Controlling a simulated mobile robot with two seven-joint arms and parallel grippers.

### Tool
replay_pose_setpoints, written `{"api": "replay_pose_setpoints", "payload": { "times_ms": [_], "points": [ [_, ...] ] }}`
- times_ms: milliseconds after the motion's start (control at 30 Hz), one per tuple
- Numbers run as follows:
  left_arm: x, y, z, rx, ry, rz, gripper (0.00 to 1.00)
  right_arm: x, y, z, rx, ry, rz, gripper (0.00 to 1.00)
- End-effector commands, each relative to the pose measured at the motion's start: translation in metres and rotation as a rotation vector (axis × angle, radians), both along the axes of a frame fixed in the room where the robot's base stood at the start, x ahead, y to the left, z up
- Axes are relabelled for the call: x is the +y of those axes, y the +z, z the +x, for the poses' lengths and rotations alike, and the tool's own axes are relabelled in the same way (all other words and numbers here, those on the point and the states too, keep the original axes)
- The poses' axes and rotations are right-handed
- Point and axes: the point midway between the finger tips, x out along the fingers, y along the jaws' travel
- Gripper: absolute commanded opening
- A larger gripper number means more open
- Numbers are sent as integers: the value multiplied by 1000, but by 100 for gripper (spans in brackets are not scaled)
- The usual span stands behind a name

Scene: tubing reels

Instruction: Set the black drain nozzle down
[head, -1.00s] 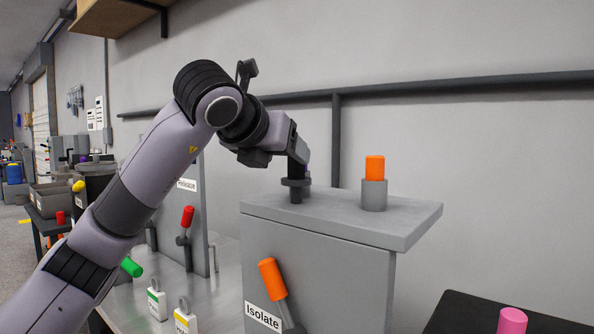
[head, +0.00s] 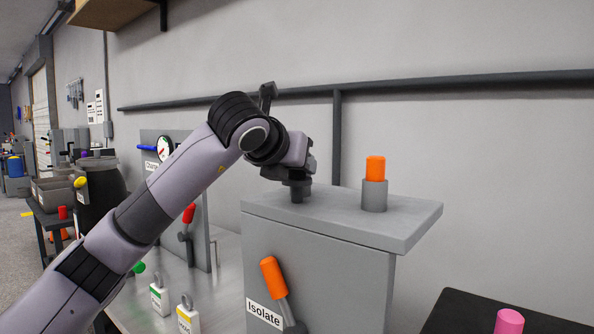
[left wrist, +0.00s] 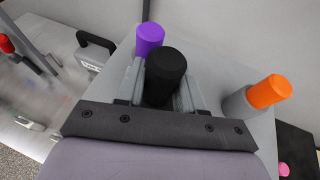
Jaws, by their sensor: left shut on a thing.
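The black drain nozzle (left wrist: 165,72) stands between the two grey fingers of my left gripper (left wrist: 160,90) in the left wrist view. The gripper is shut on it. In the head view my left gripper (head: 297,168) points down over the grey cabinet top (head: 335,222). A dark collar and short stub of the nozzle (head: 297,191) show below it, upright, at the cabinet top's left part. I cannot tell for certain whether the stub touches the surface. The nozzle's lower end is hidden in the wrist view. My right gripper is not in view.
An orange cylinder in a grey holder (head: 375,184) stands right of the nozzle. A purple cylinder (left wrist: 150,38) is close behind the nozzle in the wrist view. An orange-handled lever (head: 273,280) is on the cabinet front.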

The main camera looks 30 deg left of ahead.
Motion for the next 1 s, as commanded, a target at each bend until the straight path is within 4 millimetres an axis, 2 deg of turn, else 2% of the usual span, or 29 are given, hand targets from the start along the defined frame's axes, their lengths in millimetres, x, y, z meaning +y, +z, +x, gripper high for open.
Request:
{"api": "replay_pose_setpoints", "payload": {
  "times_ms": [267, 467, 567, 800, 1000],
  "points": [
    [0, 7, 0, -3, -1, -1, 0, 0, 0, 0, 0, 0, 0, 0],
    [-1, 31, 0, -6, -1, -3, 0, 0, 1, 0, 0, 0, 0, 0],
    [-1, 53, 0, -7, 0, -3, 0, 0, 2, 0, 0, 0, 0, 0],
    [-1, 121, -1, -7, 0, -3, 0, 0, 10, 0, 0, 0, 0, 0],
    [-1, 165, 0, -3, 1, -1, 0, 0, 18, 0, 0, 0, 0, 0]
  ]
}}
